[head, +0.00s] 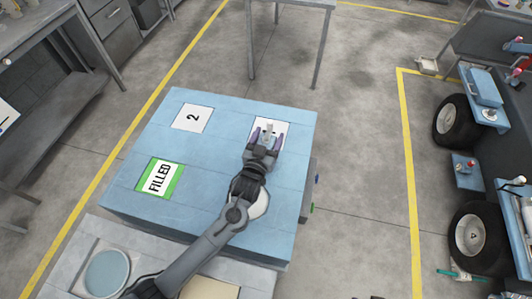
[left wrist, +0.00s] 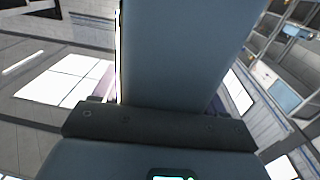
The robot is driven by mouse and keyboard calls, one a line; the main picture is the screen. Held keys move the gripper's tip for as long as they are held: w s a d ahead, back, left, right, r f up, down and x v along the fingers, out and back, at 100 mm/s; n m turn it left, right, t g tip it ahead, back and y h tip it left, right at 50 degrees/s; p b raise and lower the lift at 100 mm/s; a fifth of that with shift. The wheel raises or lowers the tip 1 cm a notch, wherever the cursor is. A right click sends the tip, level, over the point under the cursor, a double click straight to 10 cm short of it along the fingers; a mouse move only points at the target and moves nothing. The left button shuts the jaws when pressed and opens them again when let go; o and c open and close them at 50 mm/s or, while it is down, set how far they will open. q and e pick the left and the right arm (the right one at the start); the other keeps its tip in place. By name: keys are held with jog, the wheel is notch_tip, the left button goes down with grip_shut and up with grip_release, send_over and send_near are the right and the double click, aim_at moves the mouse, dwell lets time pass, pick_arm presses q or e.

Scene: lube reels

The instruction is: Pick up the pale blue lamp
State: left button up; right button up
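My left gripper (head: 269,131) is over the far right part of the blue table, above a white card (head: 260,124). Its two purple-tipped fingers are spread apart. A small, pale, narrow upright thing (head: 268,130) shows between them. It may be the pale blue lamp, but it is too small to be sure, and I cannot tell whether the fingers touch it. In the left wrist view a large blue-grey body fills the middle and hides what is between the fingers. My right gripper is not in view.
The blue table (head: 215,160) also bears a card marked 2 (head: 192,118) and a green-edged FILLED card (head: 160,178). A grey stand with a round pale blue dish (head: 108,273) is at the near left. A wheeled vehicle (head: 480,240) stands at the right, beyond open floor.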

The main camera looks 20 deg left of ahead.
pick_arm(q)
jog(key=c, duration=1.2)
grip_shut()
jog(key=shift+r, duration=0.2)
